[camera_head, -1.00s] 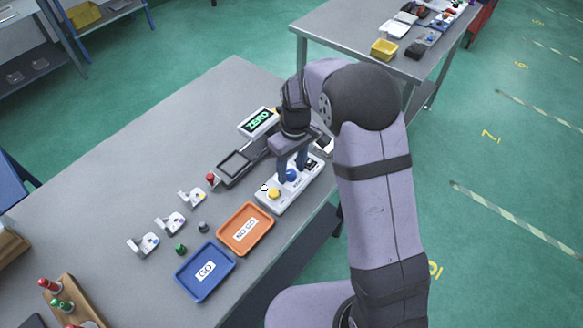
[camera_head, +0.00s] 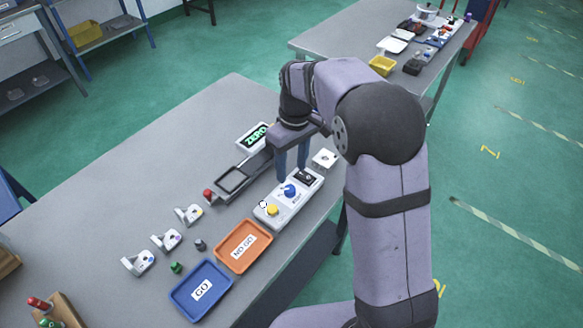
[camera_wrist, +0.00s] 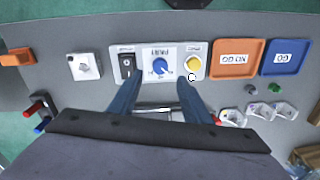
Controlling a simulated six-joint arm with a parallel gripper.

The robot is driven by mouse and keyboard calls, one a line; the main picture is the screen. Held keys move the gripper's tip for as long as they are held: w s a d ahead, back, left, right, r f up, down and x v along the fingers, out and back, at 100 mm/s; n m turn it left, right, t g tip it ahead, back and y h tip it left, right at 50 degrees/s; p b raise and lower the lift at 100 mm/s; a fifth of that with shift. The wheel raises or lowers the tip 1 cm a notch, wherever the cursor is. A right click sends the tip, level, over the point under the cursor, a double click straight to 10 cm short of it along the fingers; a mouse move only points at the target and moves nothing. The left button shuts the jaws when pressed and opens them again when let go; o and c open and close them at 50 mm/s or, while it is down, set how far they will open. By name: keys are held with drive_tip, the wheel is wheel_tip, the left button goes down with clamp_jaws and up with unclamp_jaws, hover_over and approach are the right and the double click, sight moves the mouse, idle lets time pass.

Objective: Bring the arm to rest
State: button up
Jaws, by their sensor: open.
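My gripper (camera_head: 291,172) is open and empty, pointing down with its two blue fingers apart. It hangs beside and above the far edge of the white control panel (camera_head: 264,210). The panel has a blue knob (camera_head: 289,190), a yellow button (camera_head: 272,209) and a black rocker switch (camera_head: 304,178). In the wrist view the fingers (camera_wrist: 158,84) reach up from below on either side of the blue knob (camera_wrist: 160,67); I see no contact. A grey measuring device (camera_head: 242,176) with a red knob stands behind the panel, by a display (camera_head: 256,135) reading ZERO.
An orange NO GO tray (camera_head: 226,259) and a blue GO tray (camera_head: 182,307) lie near the bench's front edge. Three white castings (camera_head: 166,240) stand left, near small grey and green pieces. A white square part (camera_head: 323,158) sits beyond the panel.

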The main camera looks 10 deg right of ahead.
drive_tip(key=s+d+f+m, duration=0.1)
drive_tip(key=s+d+m, duration=0.2)
drive_tip(key=s, duration=0.7)
drive_tip(key=s+d+f+m, duration=0.2)
drive_tip(key=s+d+m, duration=0.2)
drive_tip(key=s, duration=0.7)
drive_tip(key=shift+s+d+f, duration=0.15)
drive_tip(key=shift+s+d, duration=0.15)
drive_tip(key=shift+d, duration=0.4)
drive_tip(key=shift+c, duration=0.6)
